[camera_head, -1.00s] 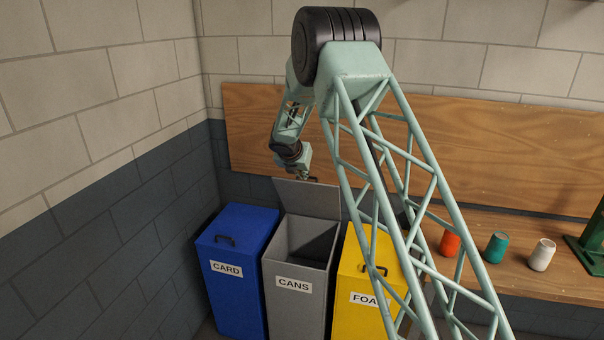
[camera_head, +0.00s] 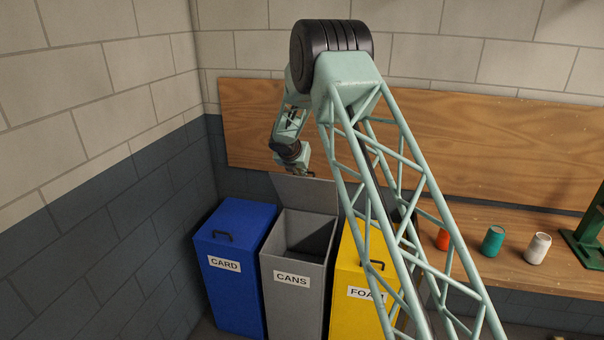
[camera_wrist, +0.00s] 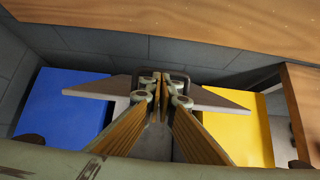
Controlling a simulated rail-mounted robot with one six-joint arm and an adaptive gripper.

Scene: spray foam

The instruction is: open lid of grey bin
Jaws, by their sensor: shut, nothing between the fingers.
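The grey bin (camera_head: 290,293) carries a CANS label and stands between a blue and a yellow bin. Its lid (camera_head: 306,192) is raised up at the back, and the bin's dark inside shows. My gripper (camera_head: 305,173) is at the raised lid's top edge; in the wrist view the gripper (camera_wrist: 160,78) has its fingers together with nothing between them. The lid (camera_wrist: 215,98) spreads to both sides behind the fingers in the wrist view.
The blue CARD bin (camera_head: 232,240) and the yellow FOAM bin (camera_head: 352,275) are closed. A wooden bench (camera_head: 505,270) at right holds an orange can (camera_head: 443,240), a teal can (camera_head: 493,242), a white can (camera_head: 537,248) and a green stand (camera_head: 590,240). A wooden board (camera_head: 250,130) is behind.

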